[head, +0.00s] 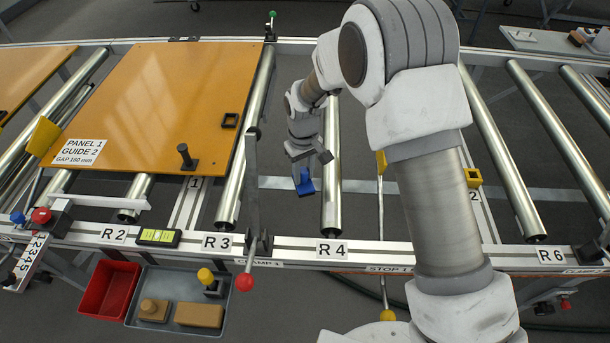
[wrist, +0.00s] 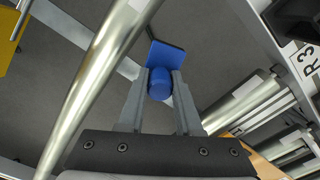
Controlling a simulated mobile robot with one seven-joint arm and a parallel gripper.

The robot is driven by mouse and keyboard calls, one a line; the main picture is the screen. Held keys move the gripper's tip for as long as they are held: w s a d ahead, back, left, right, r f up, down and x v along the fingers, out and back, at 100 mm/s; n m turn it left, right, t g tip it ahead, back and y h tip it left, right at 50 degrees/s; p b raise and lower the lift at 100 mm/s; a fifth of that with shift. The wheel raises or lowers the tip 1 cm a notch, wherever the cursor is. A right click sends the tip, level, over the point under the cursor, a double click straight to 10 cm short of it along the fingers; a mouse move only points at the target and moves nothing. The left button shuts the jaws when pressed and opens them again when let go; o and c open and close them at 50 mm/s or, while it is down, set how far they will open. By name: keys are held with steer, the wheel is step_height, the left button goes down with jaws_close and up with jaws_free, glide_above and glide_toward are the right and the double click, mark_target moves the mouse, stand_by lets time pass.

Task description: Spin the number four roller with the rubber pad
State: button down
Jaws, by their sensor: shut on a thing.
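My gripper (head: 302,170) is shut on the blue rubber pad (head: 305,187), just left of the steel roller marked R 4 (head: 332,190). In the wrist view the gripper (wrist: 160,82) grips a round blue grip between its two grey fingers. The flat blue pad (wrist: 166,57) sticks out beyond the fingertips. The roller (wrist: 92,88) runs diagonally to the left of the pad there. A narrow gap shows between pad and roller in both views; their height difference is hard to tell.
The clamp 1 lever with a red knob (head: 244,282) stands left of the gripper, by roller R 3 (head: 245,150). An orange panel (head: 160,95) lies on the left rollers. A grey tray (head: 180,325) and red bin (head: 106,288) sit in front. Floor shows between rollers.

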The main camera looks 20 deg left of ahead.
steer(key=r+p, duration=0.1)
steer(key=r, duration=0.2)
steer(key=r+p, duration=0.1)
steer(key=r, duration=0.3)
steer(key=shift+d, duration=0.2)
steer(key=shift+f, duration=0.1)
